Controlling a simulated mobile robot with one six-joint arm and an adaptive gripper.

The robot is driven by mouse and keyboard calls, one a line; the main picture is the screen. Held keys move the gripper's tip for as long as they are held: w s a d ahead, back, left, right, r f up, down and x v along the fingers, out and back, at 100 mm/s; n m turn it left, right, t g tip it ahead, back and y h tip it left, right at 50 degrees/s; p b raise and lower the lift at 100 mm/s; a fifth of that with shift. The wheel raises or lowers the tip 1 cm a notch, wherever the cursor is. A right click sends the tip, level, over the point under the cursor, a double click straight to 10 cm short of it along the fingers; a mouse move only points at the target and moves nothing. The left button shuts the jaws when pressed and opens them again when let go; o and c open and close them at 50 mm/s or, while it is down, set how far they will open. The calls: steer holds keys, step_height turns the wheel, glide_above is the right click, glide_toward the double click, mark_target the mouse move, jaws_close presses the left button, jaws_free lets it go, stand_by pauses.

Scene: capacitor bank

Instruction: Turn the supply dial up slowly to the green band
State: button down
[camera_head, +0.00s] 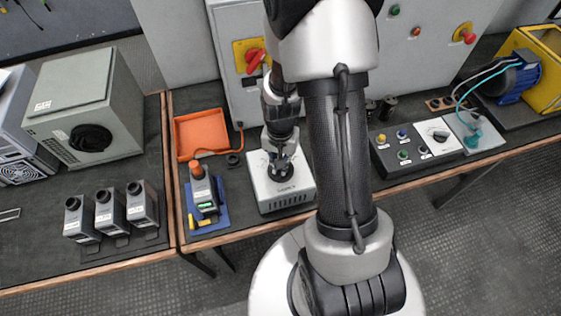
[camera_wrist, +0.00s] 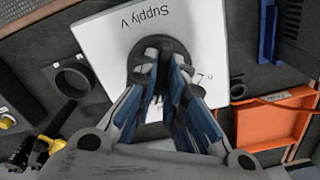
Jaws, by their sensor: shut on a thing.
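The supply box (camera_head: 292,191) is a pale box on the bench, below my wrist in the head view. Its white top with the label "Supply V" fills the upper middle of the wrist view (camera_wrist: 100,40). A round black dial (camera_wrist: 139,52) sits on that top. My gripper (camera_wrist: 163,62) points down at the dial, its blue-and-grey fingers shut on the knob. In the head view my gripper (camera_head: 281,160) is over the dial, small and partly dark. The fingers hide much of the dial. I cannot make out a green band or a pointer on its scale.
An orange tray (camera_head: 200,134) lies behind and left of the box. A meter with a green screen (camera_head: 205,205) rests on a blue mat close to the box's left. A black ring (camera_wrist: 72,78) is near the box. A button panel (camera_head: 420,152) stands to the right.

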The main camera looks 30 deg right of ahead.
stand_by(0.4)
steer(key=c, duration=1.7)
jaws_free()
steer(key=shift+o, duration=0.2)
step_height(320, 180, up, 12)
